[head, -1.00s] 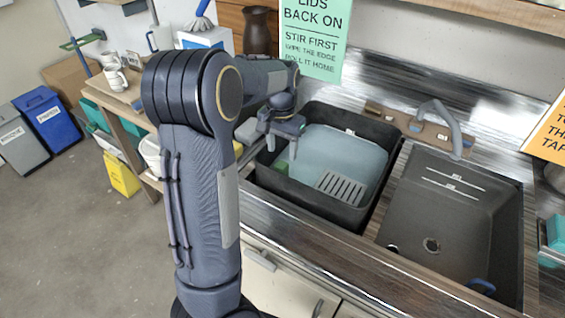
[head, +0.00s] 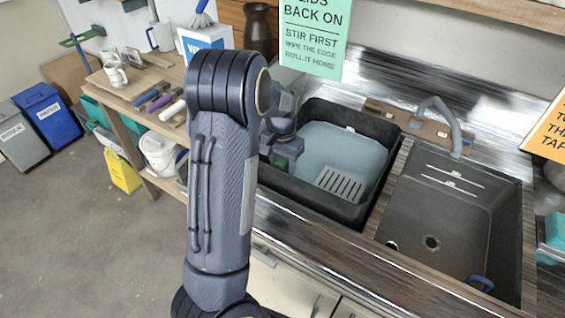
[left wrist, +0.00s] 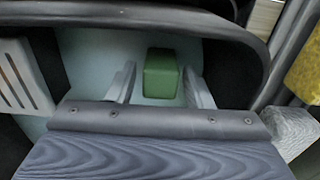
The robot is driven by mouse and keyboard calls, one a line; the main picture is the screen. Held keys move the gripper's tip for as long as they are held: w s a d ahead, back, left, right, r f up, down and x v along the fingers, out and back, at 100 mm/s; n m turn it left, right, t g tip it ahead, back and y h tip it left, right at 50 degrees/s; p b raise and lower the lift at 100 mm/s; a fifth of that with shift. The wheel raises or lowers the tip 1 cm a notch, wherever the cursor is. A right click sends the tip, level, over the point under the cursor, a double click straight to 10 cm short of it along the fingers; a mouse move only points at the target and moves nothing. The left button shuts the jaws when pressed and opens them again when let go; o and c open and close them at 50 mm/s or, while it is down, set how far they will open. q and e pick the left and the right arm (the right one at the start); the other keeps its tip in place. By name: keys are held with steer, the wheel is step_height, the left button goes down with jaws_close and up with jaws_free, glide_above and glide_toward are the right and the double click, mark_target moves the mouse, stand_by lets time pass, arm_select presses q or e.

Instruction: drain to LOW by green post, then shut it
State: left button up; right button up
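The black left basin (head: 330,212) holds pale blue-grey liquid (head: 335,152). A slotted grey plate (head: 341,184) shows toward its front. A small light mark shows on its back wall, too small to read. My left gripper (head: 284,158) is low at the basin's left side. In the left wrist view the green post (left wrist: 161,75) stands between the two spread fingers of my left gripper (left wrist: 163,88). In the head view the gripper largely hides the post. My right gripper is out of view.
A dark, empty-looking right basin (head: 450,222) has two white lines on its wall, a round drain and a blue item (head: 480,284). A grey tap (head: 440,118) stands behind. A wooden bench (head: 150,108) with mugs and coloured-handled tools is at left.

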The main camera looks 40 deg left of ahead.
arm_select(q)
jaws_close()
steer(key=shift+r+p, duration=1.2)
steer(key=shift+r, duration=0.6)
steer(key=shift+w, duration=0.1)
steer(key=shift+o, duration=0.9)
jaws_free()
step_height(320, 180, up, 8)
steer(key=shift+f+b, duration=0.15)
steer(key=shift+b, duration=0.3)
